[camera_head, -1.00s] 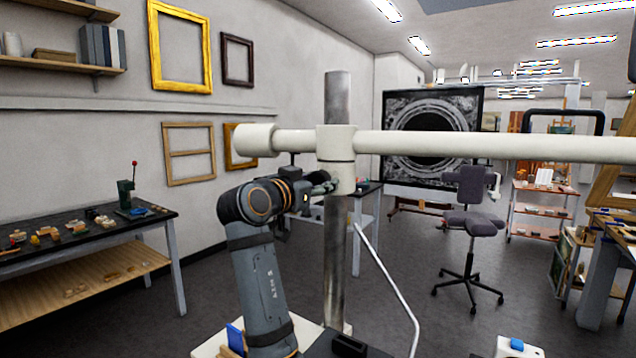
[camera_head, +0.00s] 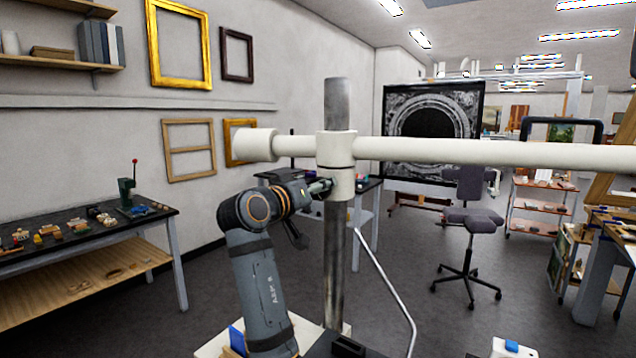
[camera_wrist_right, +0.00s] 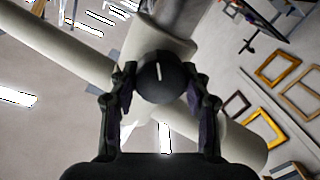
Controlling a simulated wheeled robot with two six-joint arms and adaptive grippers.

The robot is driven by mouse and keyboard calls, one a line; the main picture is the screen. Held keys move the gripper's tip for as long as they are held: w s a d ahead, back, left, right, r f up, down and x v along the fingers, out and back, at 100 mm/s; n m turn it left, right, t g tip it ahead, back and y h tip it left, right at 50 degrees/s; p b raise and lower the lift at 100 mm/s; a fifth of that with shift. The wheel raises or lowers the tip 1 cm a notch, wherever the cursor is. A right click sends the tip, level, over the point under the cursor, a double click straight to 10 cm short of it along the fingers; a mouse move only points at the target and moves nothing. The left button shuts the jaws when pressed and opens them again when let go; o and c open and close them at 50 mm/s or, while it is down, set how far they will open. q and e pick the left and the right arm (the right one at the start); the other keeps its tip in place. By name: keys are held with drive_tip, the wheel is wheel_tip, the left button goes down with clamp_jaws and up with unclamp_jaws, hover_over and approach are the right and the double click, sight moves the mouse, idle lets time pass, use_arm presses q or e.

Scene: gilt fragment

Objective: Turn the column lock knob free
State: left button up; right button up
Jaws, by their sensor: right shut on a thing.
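The lock knob (camera_wrist_right: 160,78) is black and round, with a short white line on its face, nearly upright in the right wrist view. It sits on the white collar (camera_head: 336,178) around the grey metal column (camera_head: 335,250). My right gripper (camera_head: 328,187) reaches the collar from the left in the head view. Its two fingers (camera_wrist_right: 160,85) flank the knob and are shut on it in the right wrist view. In the head view the knob is mostly hidden by the gripper. My left gripper is not in view.
A long white boom (camera_head: 480,149) runs across at the collar's height, just above my right gripper. A workbench (camera_head: 95,230) with small pieces stands at the left, and a grey chair (camera_head: 470,218) at the right.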

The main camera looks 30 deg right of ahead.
drive_tip(key=n+p, duration=0.2)
drive_tip(key=n, duration=0.1)
drive_tip(key=n+p, duration=0.1)
drive_tip(key=n, duration=0.1)
drive_tip(key=shift+w+r+p, duration=0.1)
drive_tip(key=shift+r+p, duration=0.15)
drive_tip(key=shift+p, duration=0.1)
drive_tip(key=shift+f+n+g+p, duration=0.2)
drive_tip(key=shift+n+g+p, duration=0.1)
drive_tip(key=shift+n+p, duration=1.5)
drive_tip(key=shift+n+b, duration=0.3)
drive_tip(key=shift+n, duration=0.1)
drive_tip(key=o, duration=1.1)
drive_tip(key=shift+a+f, duration=0.1)
drive_tip(key=shift+a, duration=0.05)
drive_tip(key=shift+o, duration=0.2)
